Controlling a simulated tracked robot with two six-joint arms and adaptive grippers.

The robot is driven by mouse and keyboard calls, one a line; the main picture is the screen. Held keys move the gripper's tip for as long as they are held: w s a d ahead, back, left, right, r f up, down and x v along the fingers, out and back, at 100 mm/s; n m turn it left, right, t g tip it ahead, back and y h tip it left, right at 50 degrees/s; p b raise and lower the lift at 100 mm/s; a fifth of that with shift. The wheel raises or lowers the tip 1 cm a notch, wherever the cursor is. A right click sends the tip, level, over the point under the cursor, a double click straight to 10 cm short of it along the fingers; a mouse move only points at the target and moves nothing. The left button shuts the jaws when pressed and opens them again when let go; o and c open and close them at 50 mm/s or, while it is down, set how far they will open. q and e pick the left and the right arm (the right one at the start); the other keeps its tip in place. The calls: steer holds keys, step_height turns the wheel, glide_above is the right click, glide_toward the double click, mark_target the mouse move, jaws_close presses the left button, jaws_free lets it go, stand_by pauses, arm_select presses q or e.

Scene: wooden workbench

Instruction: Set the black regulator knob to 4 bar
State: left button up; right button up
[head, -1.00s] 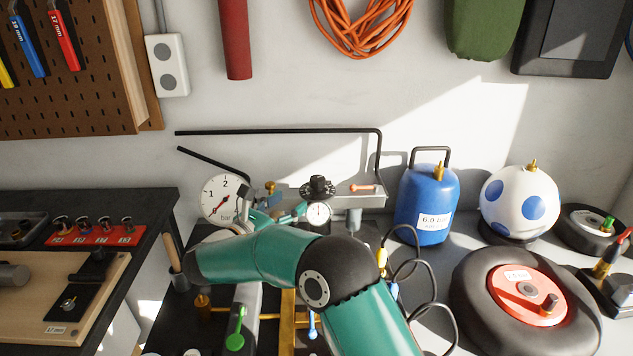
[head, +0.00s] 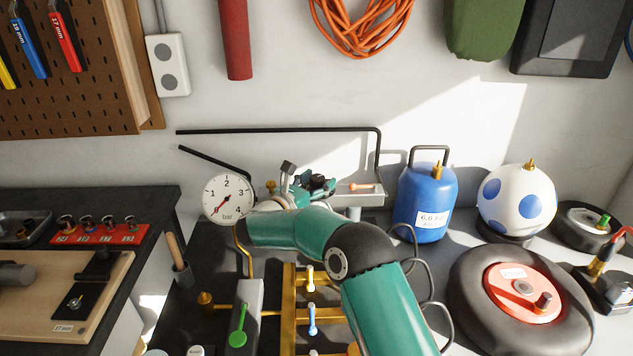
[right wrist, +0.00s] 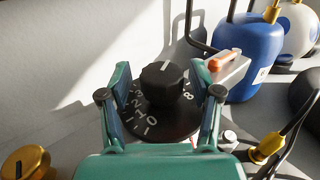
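The black regulator knob (right wrist: 162,77) shows in the right wrist view, with a white line on its top pointing away from the gripper. It sits on a black dial (right wrist: 158,120) with white numbers; an 8 reads at the right. My right gripper (right wrist: 164,74) is open, one teal finger on each side of the knob, with gaps visible. In the head view my right gripper (head: 308,182) is at the regulator and mostly hides the knob. A round white gauge (head: 228,198) marked bar has its red needle pointing lower left. My left gripper is not in view.
A small bracket with an orange lever (head: 362,187) is right of the regulator. A blue tank (head: 427,205), a white ball with blue spots (head: 520,202) and a wheel (head: 478,300) stand further right. Brass pipes with a green valve handle (head: 238,327) lie in front.

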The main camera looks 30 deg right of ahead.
steer(key=c, duration=1.1)
steer(key=shift+a, duration=0.1)
steer(key=shift+c, duration=0.3)
steer(key=shift+f+n+t+y+b, duration=0.1)
steer(key=shift+n+t+y+b, duration=0.4)
steer(key=shift+t+b, duration=0.4)
steer(key=n+t+y+b, duration=0.4)
steer(key=n+y+b, duration=0.1)
steer(key=b, duration=0.6)
steer(key=n+t+y+b, duration=0.5)
steer(key=y+b, duration=0.2)
steer(key=b, duration=0.4)
steer(key=shift+t+b, duration=0.3)
steer(key=shift+b, duration=0.05)
steer(key=shift+r+n+y+b, duration=0.2)
steer(key=shift+n+y+b, duration=0.2)
steer(key=shift+n+b, duration=0.15)
steer(key=shift+r, duration=0.1)
steer(key=o, duration=1.2)
steer(key=shift+w, duration=0.1)
steer(key=shift+c, duration=0.2)
